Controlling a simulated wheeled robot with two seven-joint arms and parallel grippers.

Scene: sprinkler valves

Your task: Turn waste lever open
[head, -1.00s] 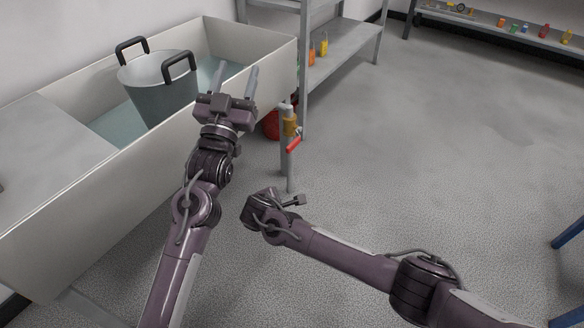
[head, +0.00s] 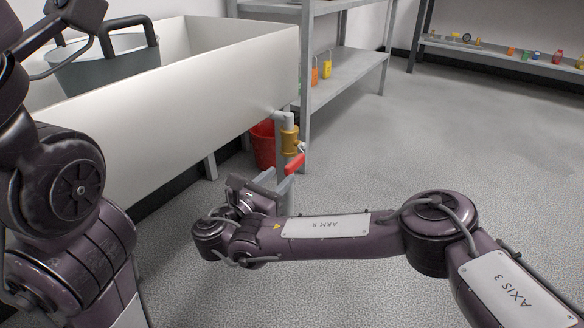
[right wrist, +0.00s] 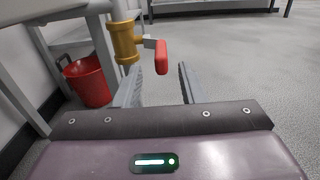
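The waste lever is a red handle (head: 293,164) on a brass valve (head: 289,140), fitted to a grey pipe at the trough's right end. In the right wrist view the red lever (right wrist: 161,57) hangs down beside the brass valve body (right wrist: 124,42). My right gripper (head: 277,180) is just below the lever in the head view. In the right wrist view its two fingers (right wrist: 160,85) stand apart with nothing between them, and the lever is ahead of the gap, apparently not held. My left arm is at the left edge; its fingers cannot be made out clearly.
A white trough (head: 190,95) holds a grey pot (head: 105,68) with black handles. A red bucket (head: 263,145) stands on the floor behind the pipe. A grey shelf rack (head: 345,75) stands behind. The floor on the right is clear.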

